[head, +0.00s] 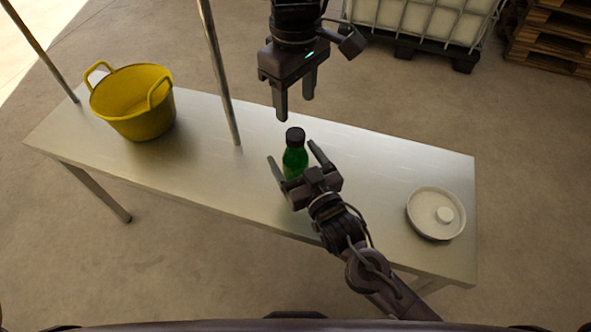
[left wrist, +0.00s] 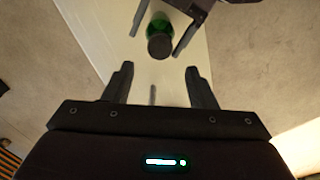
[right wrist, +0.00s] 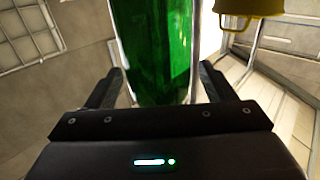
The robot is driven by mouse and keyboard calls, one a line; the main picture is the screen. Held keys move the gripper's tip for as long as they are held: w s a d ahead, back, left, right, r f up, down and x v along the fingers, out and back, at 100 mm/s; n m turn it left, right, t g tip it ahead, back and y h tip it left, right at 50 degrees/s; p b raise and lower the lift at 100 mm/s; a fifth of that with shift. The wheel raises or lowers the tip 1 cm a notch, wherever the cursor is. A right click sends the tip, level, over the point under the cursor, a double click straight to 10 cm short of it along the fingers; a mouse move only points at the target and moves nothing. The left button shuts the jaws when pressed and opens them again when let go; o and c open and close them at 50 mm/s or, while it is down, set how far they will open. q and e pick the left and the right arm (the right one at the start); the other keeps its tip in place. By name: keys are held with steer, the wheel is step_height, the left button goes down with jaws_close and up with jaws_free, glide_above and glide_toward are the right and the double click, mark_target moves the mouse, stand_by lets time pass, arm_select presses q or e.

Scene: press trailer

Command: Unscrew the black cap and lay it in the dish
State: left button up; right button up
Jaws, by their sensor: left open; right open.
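A green bottle (head: 294,162) with a black cap (head: 295,135) stands upright on the metal table, cap on its neck. My right gripper (head: 291,160) is open, its fingers on either side of the bottle's body; the right wrist view shows the green body (right wrist: 155,50) between and beyond the fingers. My left gripper (head: 295,108) is open and empty above the cap, fingers pointing down. In the left wrist view the black cap (left wrist: 160,46) lies beyond the fingertips.
A yellow two-handled tub (head: 135,108) stands at the table's left end. The tabletop (head: 375,170) between bottle and dish is clear. A white caged tank (head: 425,18) stands behind.

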mark_target(295, 134)
jaws_close()
arm_select(q)
steer(key=shift+f, duration=4)
steer(key=shift+c, duration=0.3)
